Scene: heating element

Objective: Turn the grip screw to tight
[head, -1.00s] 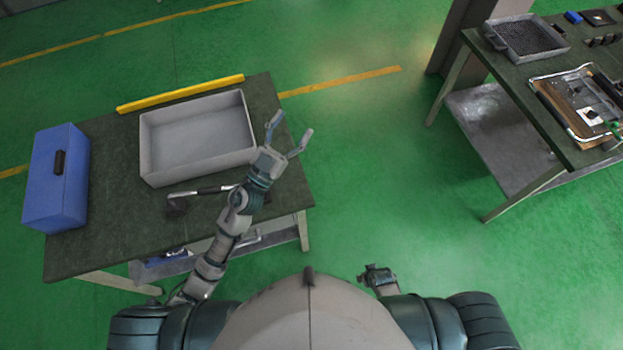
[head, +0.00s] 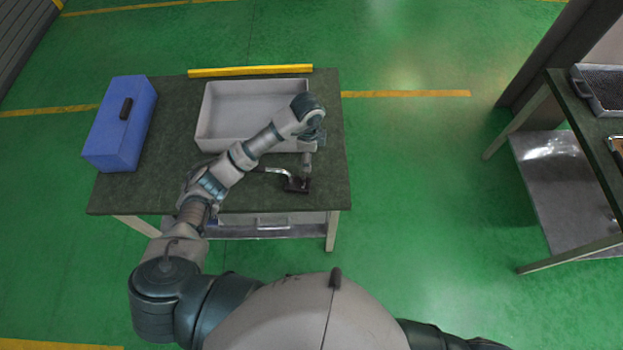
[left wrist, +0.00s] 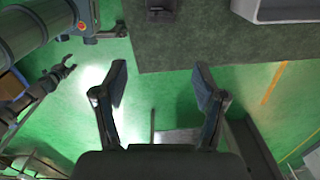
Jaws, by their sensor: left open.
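A dark metal tool with a slim bent bar and a dark block-like end (head: 297,186) lies on the green table near its front edge. I cannot make out a grip screw on it. My left arm reaches over the table, and my left gripper (head: 308,162) hangs beside the tool's dark end, partly hidden by the wrist. In the left wrist view my left gripper (left wrist: 160,88) is open and empty between its fingers. A dark block (left wrist: 162,9) on the table shows beyond it at the top. My right gripper (left wrist: 62,72) is small there, its jaw state unclear.
A grey tray (head: 203,130) stands on the table (head: 330,195) behind the tool, with a blue box (head: 120,125) at left and a yellow bar (head: 250,71) along the back edge. A second table (head: 560,95) stands at right. Green floor lies between them.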

